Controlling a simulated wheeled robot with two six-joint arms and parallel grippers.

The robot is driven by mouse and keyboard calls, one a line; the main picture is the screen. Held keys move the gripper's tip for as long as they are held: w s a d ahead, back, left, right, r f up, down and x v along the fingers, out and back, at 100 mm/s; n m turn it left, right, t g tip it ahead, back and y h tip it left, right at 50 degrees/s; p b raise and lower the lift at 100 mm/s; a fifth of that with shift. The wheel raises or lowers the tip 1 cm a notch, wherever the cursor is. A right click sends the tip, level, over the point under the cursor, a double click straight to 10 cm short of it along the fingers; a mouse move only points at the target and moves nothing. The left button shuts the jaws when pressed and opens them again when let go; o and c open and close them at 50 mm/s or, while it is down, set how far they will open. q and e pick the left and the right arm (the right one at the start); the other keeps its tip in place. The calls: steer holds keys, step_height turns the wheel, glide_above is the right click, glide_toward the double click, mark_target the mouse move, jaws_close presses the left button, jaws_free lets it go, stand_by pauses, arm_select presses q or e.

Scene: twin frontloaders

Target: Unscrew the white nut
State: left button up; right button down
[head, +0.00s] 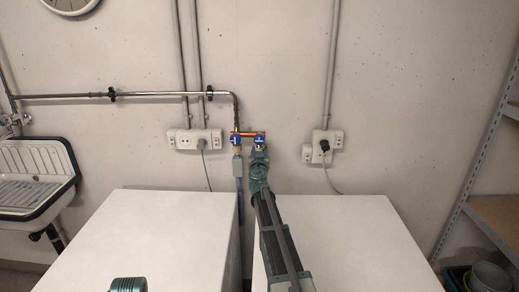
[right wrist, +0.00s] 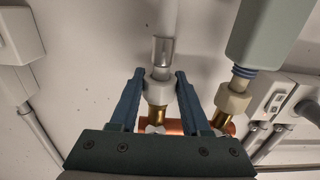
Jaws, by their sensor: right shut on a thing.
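The white nut (right wrist: 157,94) sits at the end of a pale hose (right wrist: 165,50), against a brass outlet (right wrist: 156,117), in the right wrist view. My right gripper (right wrist: 160,78) has its two blue fingers on either side of this nut and is shut on it. In the head view my right gripper (head: 259,160) is just below the right-hand blue-handled valve (head: 259,142) and hides the nut there. A second, beige nut (right wrist: 232,98) under a grey-green block (right wrist: 268,35) is beside my fingers, apart from them.
An orange copper pipe (head: 251,134) joins the right valve to the left blue-handled valve (head: 235,140). Wall sockets (head: 195,139) are on both sides. Two white machines (head: 160,235) stand below with a narrow gap between them. A sink (head: 35,175) is at left, shelving (head: 480,150) at right.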

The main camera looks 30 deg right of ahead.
steer(key=shift+w+a+m+g+h, duration=0.15)
steer(key=shift+m+g+h, duration=0.5)
steer(key=shift+h, duration=0.25)
steer(key=m+g+h, duration=0.2)
steer(key=h, duration=0.1)
steer(key=shift+w+m+g, duration=0.1)
steer(key=shift+m+g, duration=0.25)
steer(key=shift+s+m+g+h, duration=0.25)
steer(key=shift+m+g+h, duration=0.6)
steer(key=shift+g, duration=0.35)
steer(key=shift+d, duration=0.2)
steer(key=c, duration=0.5)
jaws_free()
steer(key=shift+s, duration=0.1)
